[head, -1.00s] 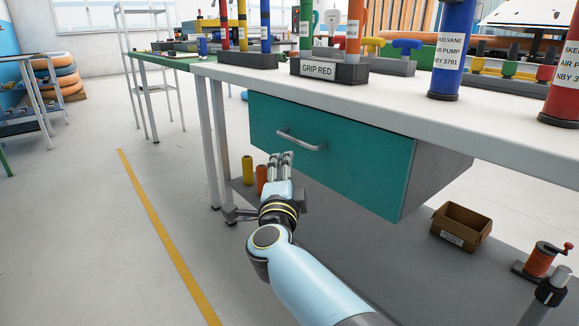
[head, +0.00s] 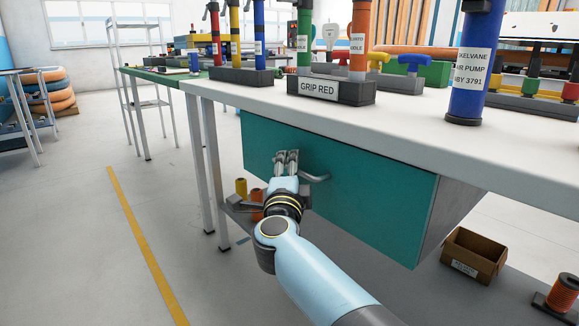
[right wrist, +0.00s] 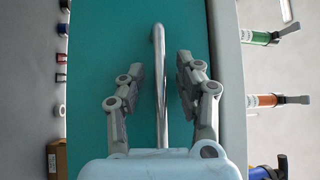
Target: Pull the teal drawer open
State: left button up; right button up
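The teal drawer (head: 375,190) hangs under the white workbench, its front flush with its grey housing as far as I can see. Its metal bar handle (head: 316,178) is partly hidden behind my right gripper (head: 287,156) in the head view. In the right wrist view the handle (right wrist: 159,80) runs lengthwise between the two spread fingers of the right gripper (right wrist: 160,85), with a gap on each side. The right gripper is open and does not visibly squeeze the bar. My left gripper is not in view.
The white bench top (head: 400,122) is just above the drawer, with a GRIP RED block (head: 330,90) and a blue pump (head: 472,75) on it. A cardboard box (head: 474,255) stands on the lower shelf. Open floor lies to the left.

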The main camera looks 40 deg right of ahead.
jog(key=shift+c, duration=0.2)
grip_shut()
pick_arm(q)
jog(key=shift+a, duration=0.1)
pick_arm(e)
jog(key=shift+a+f, duration=0.15)
